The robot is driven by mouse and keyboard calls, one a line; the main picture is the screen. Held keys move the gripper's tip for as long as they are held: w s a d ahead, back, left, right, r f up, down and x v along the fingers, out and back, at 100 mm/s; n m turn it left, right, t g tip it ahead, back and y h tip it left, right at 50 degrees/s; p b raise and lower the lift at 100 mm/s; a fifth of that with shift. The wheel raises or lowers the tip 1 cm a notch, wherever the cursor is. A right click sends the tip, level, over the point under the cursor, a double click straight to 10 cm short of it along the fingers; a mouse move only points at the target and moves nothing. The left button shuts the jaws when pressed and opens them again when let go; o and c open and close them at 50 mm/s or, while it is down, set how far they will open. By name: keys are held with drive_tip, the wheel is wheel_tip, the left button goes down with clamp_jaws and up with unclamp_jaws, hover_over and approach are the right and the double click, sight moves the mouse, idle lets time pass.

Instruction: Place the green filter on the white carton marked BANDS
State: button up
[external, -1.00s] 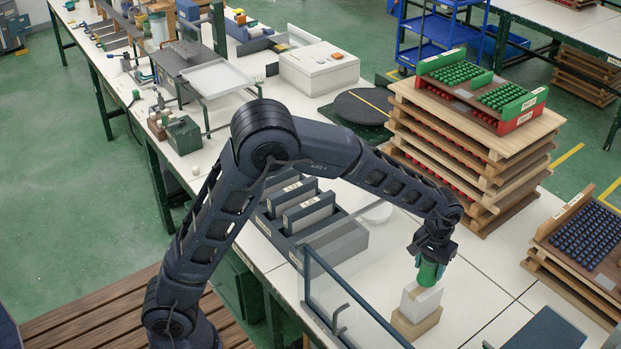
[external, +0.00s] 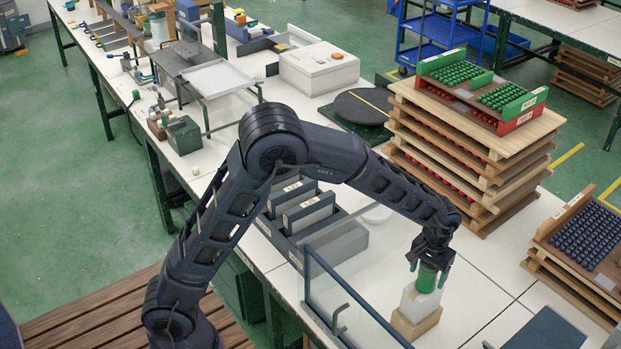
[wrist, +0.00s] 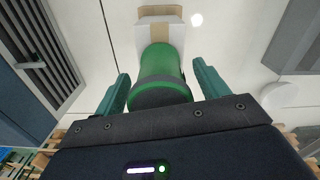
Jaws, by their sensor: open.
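The green filter (external: 427,281), a green cylinder with a dark end, stands upright on the white carton (external: 421,301). It also shows in the wrist view (wrist: 160,68), between my two fingers. My gripper (external: 428,276) is open around the filter's upper part, with a gap on each side in the wrist view. The white carton, also in the wrist view (wrist: 153,33), sits on a brown box (external: 414,326). I cannot read any marking on the carton.
A clear panel with a dark rail (external: 355,294) stands just left of the carton. A dark rack with grey slabs (external: 303,221) lies further left. Stacked wooden trays (external: 463,140) rise behind my gripper.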

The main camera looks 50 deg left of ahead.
wheel_tip(320, 180, up, 12)
drive_tip(key=shift+r, duration=0.15)
drive_tip(key=s+a+r+m+t, duration=0.1)
drive_tip(key=s+a+r, duration=0.5)
drive_tip(key=s+a, duration=0.25)
drive_tip(key=s+a+r+t, duration=0.1)
drive_tip(key=s+a+r, duration=0.4)
drive_tip(key=s+a, duration=0.4)
drive_tip(key=s+a+t, duration=0.1)
drive_tip(key=s+a, duration=0.2)
drive_tip(key=s, duration=0.3)
drive_tip(key=s+a+f, duration=0.1)
drive_tip(key=s+a, duration=0.2)
drive_tip(key=s, duration=0.4)
drive_tip(key=s+a+f+m+t, duration=0.1)
drive_tip(key=s+a, duration=0.2)
drive_tip(key=s, duration=0.4)
drive_tip(key=shift+s+a+f+t, duration=0.15)
drive_tip(key=shift+s+a+t, duration=0.15)
drive_tip(key=shift+a, duration=0.1)
